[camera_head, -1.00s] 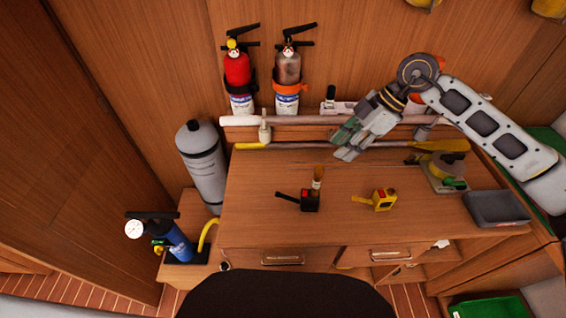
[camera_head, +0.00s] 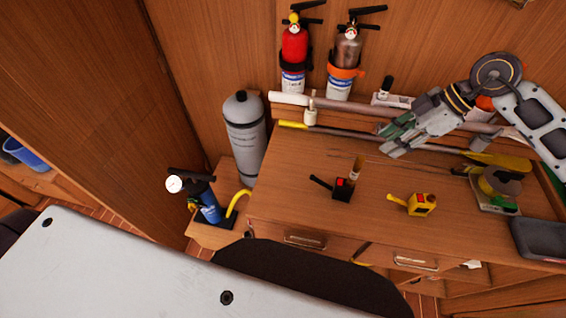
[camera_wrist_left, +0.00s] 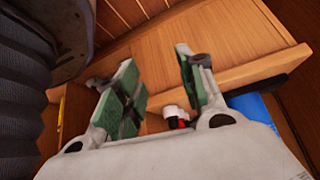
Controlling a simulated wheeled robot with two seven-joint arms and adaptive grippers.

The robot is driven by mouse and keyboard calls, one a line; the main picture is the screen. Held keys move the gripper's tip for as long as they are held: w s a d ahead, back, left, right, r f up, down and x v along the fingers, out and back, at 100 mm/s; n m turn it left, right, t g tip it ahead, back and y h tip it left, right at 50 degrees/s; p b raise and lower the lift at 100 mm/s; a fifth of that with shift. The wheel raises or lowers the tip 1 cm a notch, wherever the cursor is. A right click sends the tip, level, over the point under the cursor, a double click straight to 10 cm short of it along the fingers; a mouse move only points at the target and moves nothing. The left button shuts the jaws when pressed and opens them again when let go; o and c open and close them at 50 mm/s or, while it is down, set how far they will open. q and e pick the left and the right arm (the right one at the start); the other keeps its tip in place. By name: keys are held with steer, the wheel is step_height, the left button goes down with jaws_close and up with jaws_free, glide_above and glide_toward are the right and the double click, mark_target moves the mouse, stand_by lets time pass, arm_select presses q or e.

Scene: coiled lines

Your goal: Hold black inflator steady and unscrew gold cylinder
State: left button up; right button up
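The black inflator (camera_head: 342,188), a small black body with a red part and a black stem to the left, sits on the wooden bench. The gold cylinder (camera_head: 356,168) stands upright at its top right. My right gripper (camera_head: 391,141) is above the bench, up and right of the inflator and apart from it; whether its fingers are parted is unclear. My left gripper (camera_wrist_left: 155,58) is open and empty in the left wrist view, with wood behind its fingers. It is not visible in the head view. The inflator cannot be clearly made out in the left wrist view.
A yellow tool (camera_head: 413,205) lies right of the inflator. A grey tray (camera_head: 540,238) sits at the right end. A grey tank (camera_head: 245,135) and a blue pump (camera_head: 207,205) stand left of the bench. Two extinguishers, one red (camera_head: 295,48), hang behind. The bench between has free room.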

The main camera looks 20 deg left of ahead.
arm_select(q)
steer(key=w+a+r+n+t+h, duration=0.25)
steer(key=w+a+r+t, duration=0.35)
steer(key=r, duration=0.8)
steer(key=w+a+r+n+t+h, duration=0.2)
steer(key=w+a+r+t+h, duration=0.15)
steer(key=w+r, duration=0.8)
steer(key=w+a+r+n+t+h, duration=0.2)
steer(key=w+a+r+t, duration=0.25)
steer(key=r, duration=1.15)
steer(key=w+d+r+m+g+h, duration=0.2)
steer(key=w+d+r+m+g, duration=0.1)
steer(key=d+m+g, duration=0.4)
steer(key=w+d+r+m+g+h, duration=0.3)
steer(key=w+d+m+g, duration=0.2)
steer(key=d, duration=0.9)
steer(key=w+d+r+m+g+h, duration=0.2)
steer(key=w+d+r+m+g, duration=0.1)
steer(key=d+m+g, duration=0.5)
steer(key=shift+w+d+r+m+g, duration=0.15)
steer(key=shift+w+d+m+g, duration=0.15)
steer(key=shift+d, duration=0.5)
steer(key=shift+w+d+r+m+g, duration=0.15)
steer(key=shift+w+d, duration=0.2)
steer(key=shift+d, duration=0.45)
steer(key=shift+w+d+r+m+y, duration=0.25)
steer(key=shift+w+d+m+y, duration=0.5)
steer(key=shift+d+m+y, duration=0.4)
steer(key=shift+a, duration=0.1)
steer(key=shift+h, duration=0.25)
